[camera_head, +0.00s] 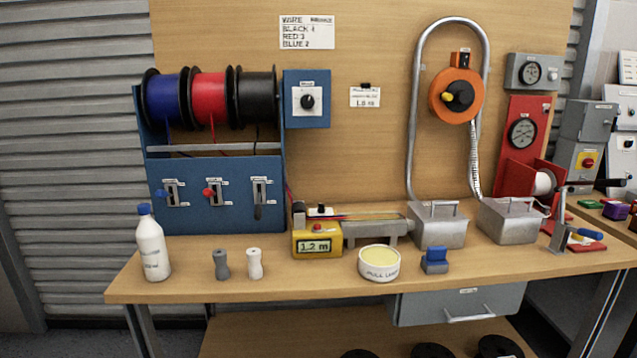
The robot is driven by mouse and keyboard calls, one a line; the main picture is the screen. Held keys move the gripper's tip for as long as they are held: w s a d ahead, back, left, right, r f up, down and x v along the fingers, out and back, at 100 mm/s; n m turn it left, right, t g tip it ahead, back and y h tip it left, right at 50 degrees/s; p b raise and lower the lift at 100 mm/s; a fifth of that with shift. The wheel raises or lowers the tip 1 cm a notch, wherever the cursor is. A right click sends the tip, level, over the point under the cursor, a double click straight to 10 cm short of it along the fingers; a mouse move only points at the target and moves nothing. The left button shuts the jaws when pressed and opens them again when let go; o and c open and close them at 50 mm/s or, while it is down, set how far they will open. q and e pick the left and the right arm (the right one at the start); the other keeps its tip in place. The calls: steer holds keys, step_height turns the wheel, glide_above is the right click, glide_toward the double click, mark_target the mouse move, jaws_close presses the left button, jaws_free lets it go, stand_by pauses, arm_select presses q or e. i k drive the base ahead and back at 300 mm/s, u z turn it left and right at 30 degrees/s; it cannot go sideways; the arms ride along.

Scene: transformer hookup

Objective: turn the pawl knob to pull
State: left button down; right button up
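A blue box (307,119) on the wooden back board, right of the wire spools, carries a round black knob (308,101) on a white plate. The plate's lettering is too small to read, so I cannot tell whether this is the pawl knob or where it points. An orange round reel (447,104) hangs further right inside a grey tube loop, with a black and yellow knob (458,96) at its middle. Neither of my grippers is in view.
Blue, red and black wire spools (208,97) sit on a blue stand (222,190). A white bottle (152,243), a tub (379,263), a yellow meter (317,241) and metal boxes (440,226) stand on the bench (205,292). The bench's front edge has clear gaps.

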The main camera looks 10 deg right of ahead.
mark_target(575, 236)
steer(key=z, duration=1.35)
steer(key=k, duration=0.8)
steer(key=z, duration=0.85)
steer(key=i, duration=1.05)
steer(key=z, duration=0.45)
steer(key=i, duration=1.35)
steer(key=u, duration=1.2)
steer(key=i, duration=0.6)
steer(key=u, duration=0.7)
